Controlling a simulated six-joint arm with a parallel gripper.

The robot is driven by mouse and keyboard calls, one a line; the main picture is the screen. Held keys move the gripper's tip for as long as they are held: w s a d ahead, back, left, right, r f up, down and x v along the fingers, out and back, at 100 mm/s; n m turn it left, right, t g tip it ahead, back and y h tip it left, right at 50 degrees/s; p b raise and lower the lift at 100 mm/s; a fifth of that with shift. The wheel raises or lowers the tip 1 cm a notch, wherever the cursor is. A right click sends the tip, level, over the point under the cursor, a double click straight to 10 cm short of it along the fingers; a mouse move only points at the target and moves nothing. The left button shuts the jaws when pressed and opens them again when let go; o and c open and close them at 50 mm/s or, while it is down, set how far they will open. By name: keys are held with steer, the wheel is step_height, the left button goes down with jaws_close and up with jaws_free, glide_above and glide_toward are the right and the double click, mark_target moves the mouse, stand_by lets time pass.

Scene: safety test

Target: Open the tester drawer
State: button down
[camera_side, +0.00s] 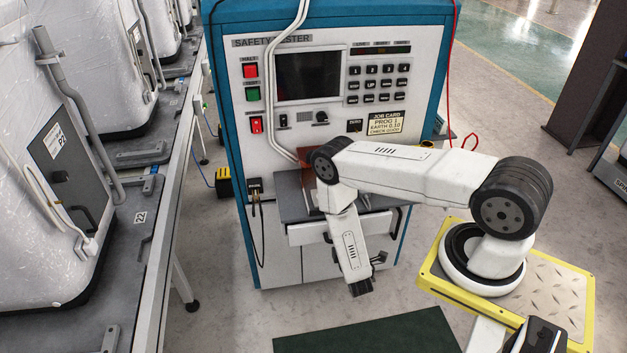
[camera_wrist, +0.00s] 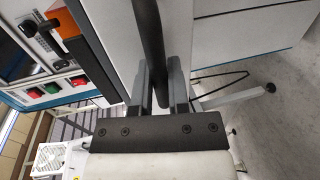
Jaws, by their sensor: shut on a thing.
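The safety tester (camera_side: 300,130) is a blue and white cabinet with a screen and buttons. Its drawer (camera_side: 308,234) has a white front below a grey ledge, partly hidden by my arm. I cannot tell whether it stands out from the cabinet. In the wrist view a dark bar handle (camera_wrist: 148,35) runs down between the two fingers of my gripper (camera_wrist: 160,78), which is shut on it. A pale panel, seemingly the drawer front (camera_wrist: 108,38), lies beside the bar. In the side view my arm hides the fingers and most of the handle.
Cabinet doors (camera_side: 318,264) are below the drawer. A dark green mat (camera_side: 370,335) lies on the floor in front. A conveyor with wrapped appliances (camera_side: 60,190) runs along the left. Cables hang across the tester. A yellow and black box (camera_side: 224,182) stands by its left side.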

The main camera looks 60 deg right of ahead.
steer(key=f+v, duration=0.2)
steer(key=v, duration=0.8)
steer(key=shift+s+a+f, duration=0.15)
steer(key=shift+s+a, duration=0.2)
steer(key=shift+a, duration=0.15)
steer(key=c, duration=0.6)
jaws_free()
steer(key=shift+c, duration=0.2)
steer(key=shift+s, duration=0.15)
steer(key=v, duration=0.7)
steer(key=shift+a, duration=0.2)
steer(key=shift+s, duration=0.2)
